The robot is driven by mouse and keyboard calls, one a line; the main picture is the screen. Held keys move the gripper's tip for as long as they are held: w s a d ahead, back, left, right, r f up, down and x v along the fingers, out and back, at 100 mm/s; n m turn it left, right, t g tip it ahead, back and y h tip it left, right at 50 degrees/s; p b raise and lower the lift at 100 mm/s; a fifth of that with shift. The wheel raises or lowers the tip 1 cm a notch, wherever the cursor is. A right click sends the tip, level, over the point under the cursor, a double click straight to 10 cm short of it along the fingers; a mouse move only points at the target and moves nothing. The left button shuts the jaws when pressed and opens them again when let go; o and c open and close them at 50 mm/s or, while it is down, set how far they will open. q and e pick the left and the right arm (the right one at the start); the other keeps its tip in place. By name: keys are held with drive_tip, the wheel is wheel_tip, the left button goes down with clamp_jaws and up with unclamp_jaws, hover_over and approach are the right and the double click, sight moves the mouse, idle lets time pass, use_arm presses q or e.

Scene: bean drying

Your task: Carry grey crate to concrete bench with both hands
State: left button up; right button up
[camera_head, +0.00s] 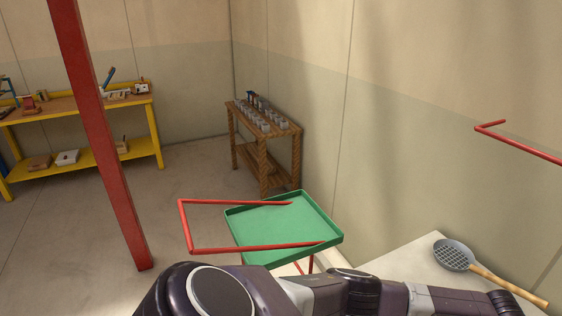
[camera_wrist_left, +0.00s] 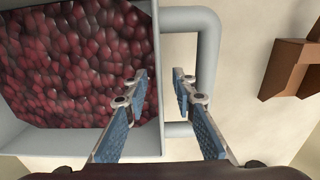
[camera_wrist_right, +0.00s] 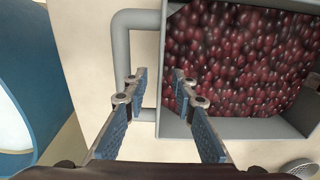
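The grey crate (camera_wrist_left: 150,138) is full of dark red beans and fills the left of the left wrist view. It also shows at the right of the right wrist view (camera_wrist_right: 172,128). A grey looped handle stands out from its side in both wrist views (camera_wrist_left: 208,62) (camera_wrist_right: 122,62). My left gripper (camera_wrist_left: 161,74) is open over the crate's edge and the gap inside the handle. My right gripper (camera_wrist_right: 159,74) is open in the same way at the other handle. Neither visibly grips the bar; height above it is unclear. The head view shows neither crate nor grippers. I cannot identify the concrete bench.
In the head view, a green tray (camera_head: 285,228) on a red frame stands ahead, near a red post (camera_head: 100,135). A skimmer (camera_head: 455,255) lies on a pale surface (camera_head: 400,264). A wooden rack (camera_head: 265,140) and yellow workbench (camera_head: 85,106) stand behind. Floor shows left.

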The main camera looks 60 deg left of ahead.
drive_tip(key=shift+r, duration=0.1)
